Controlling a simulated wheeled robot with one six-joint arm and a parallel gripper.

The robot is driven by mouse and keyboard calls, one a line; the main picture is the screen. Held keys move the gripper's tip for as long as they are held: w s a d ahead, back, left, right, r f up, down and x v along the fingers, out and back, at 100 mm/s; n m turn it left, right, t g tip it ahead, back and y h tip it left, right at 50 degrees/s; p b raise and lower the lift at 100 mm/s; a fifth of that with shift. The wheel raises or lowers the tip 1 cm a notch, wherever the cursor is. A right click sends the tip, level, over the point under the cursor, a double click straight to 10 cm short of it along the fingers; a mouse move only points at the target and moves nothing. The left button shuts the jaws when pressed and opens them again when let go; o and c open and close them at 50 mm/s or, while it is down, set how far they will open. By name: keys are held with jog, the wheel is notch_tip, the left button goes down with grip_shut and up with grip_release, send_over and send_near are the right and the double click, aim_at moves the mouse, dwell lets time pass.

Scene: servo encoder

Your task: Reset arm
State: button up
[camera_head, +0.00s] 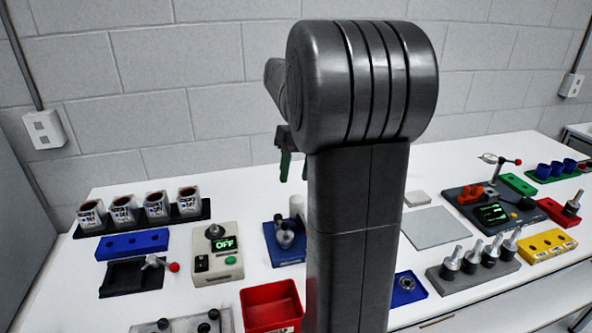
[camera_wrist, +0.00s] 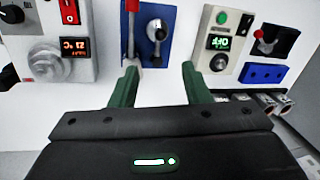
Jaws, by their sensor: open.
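My arm stands raised in the middle of the head view. My gripper (camera_head: 291,166) hangs partly behind the arm there, with its green fingers pointing down above the white table. In the wrist view my gripper (camera_wrist: 159,72) is open, its two green fingers apart with nothing between them. Beyond the fingertips is a blue fixture (camera_wrist: 149,52) with a metal part and a red-handled lever. The blue fixture (camera_head: 286,256) also shows in the head view, below the gripper and partly hidden by my arm.
A control box reading OFF (camera_head: 217,258) stands left of the blue fixture. A black rack (camera_head: 142,222) holds several labelled cups at the back left. A red bin (camera_head: 271,306) is at the front. Metal-stemmed parts stand on a grey block (camera_head: 473,275) at right. A grey plate (camera_head: 434,228) is bare.

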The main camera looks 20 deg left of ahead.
jog(key=f, duration=0.4)
jog(key=s+a+f, duration=0.1)
jog(key=f, duration=0.4)
jog(key=a+f, duration=0.1)
jog(key=f, duration=0.3)
jog(key=shift+s+f, duration=0.3)
jog(key=shift+s, duration=0.1)
notch_tip(320, 180, up, 14)
jog(key=w+d, duration=0.2)
send_over(279, 234)
jog(key=w+d, duration=0.1)
jog(key=d, duration=0.1)
notch_tip(279, 234, down, 14)
jog(key=shift+r, duration=0.15)
jog(key=shift+a+f, duration=0.2)
jog(key=shift+f, duration=0.05)
jog(key=shift+s+a+m, duration=0.3)
jog(key=shift+a+m, duration=0.1)
jog(key=shift+m, duration=0.7)
jog(key=shift+r, duration=0.2)
